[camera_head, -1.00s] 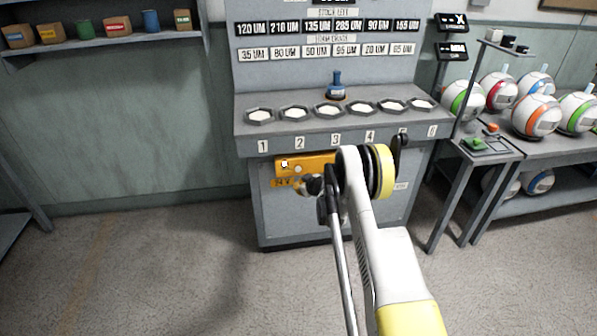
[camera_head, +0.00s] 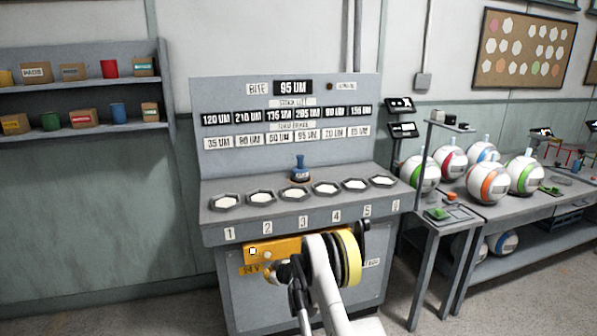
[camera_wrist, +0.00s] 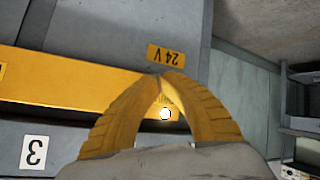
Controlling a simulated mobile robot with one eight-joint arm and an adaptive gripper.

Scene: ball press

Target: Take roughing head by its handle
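A blue upright handle on a round base, which looks like the roughing head (camera_head: 300,172), stands on the grey press top behind the third hexagonal pad in the head view. A small label shows on its base. It is not in the wrist view. My gripper (camera_wrist: 161,77) has its two yellow fingers arched together, tips meeting, with nothing held between them. It is low at the front of the press by the yellow 24 V box (camera_head: 285,248), below and apart from the roughing head. In the head view my own arm partly hides the fingers.
Several white hexagonal pads (camera_head: 294,194) line the press top (camera_head: 345,205) in front of the roughing head. The sign panel (camera_head: 285,95) rises behind it. A side table (camera_head: 462,211) with balls stands to the right. Shelves (camera_head: 80,82) hang at the left.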

